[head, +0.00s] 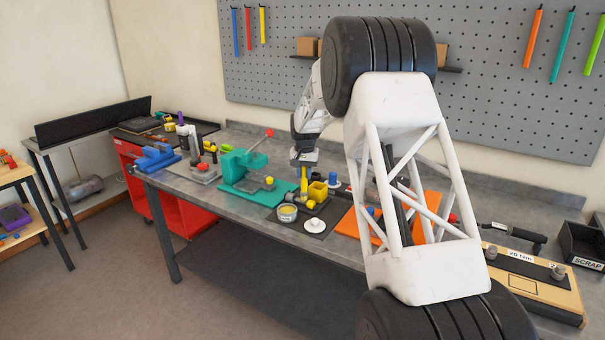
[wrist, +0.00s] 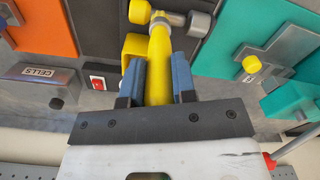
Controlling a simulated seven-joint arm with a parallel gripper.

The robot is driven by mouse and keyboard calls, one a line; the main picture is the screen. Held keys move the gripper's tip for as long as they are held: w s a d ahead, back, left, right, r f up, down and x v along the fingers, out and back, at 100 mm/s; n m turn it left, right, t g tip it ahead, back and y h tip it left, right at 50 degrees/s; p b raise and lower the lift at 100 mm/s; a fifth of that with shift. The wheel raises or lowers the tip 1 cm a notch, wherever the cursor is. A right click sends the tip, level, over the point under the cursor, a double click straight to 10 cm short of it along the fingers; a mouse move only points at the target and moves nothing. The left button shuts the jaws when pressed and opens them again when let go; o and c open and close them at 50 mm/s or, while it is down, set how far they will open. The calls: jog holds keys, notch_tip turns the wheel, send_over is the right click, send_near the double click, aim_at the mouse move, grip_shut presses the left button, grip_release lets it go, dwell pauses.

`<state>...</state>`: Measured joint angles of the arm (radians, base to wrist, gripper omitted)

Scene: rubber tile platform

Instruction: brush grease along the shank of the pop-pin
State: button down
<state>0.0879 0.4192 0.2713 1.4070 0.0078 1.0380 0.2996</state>
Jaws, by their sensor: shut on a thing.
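My gripper (wrist: 159,72) is shut on a yellow handle (wrist: 159,82), apparently the brush; it points down and also shows in the head view (head: 303,184). Just past its lower end, a part with a yellow knob (wrist: 139,11) and grey metal shank (wrist: 197,24) lies crosswise over the dark mat; it appears to be the pop-pin. The brush tip is not clearly visible, and I cannot tell whether it touches the shank. An open tin with yellowish contents (head: 287,212), apparently grease, stands near the mat's front left.
A yellow block or box (head: 317,190) stands right beside the handle. A white round piece (head: 315,225) sits in front. A teal fixture (head: 243,165) is left, an orange mat (head: 348,223) right.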

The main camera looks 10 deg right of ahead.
jog(key=shift+w+a, duration=0.1)
jog(key=shift+a, duration=0.05)
dwell(0.4)
jog(key=shift+w+a, duration=0.55)
jog(key=shift+w, duration=0.05)
dwell(0.5)
jog(key=shift+s+d, duration=0.7)
jog(key=shift+w+a, duration=0.15)
dwell(0.3)
jog(key=shift+w+a, duration=0.55)
jog(key=shift+w, duration=0.05)
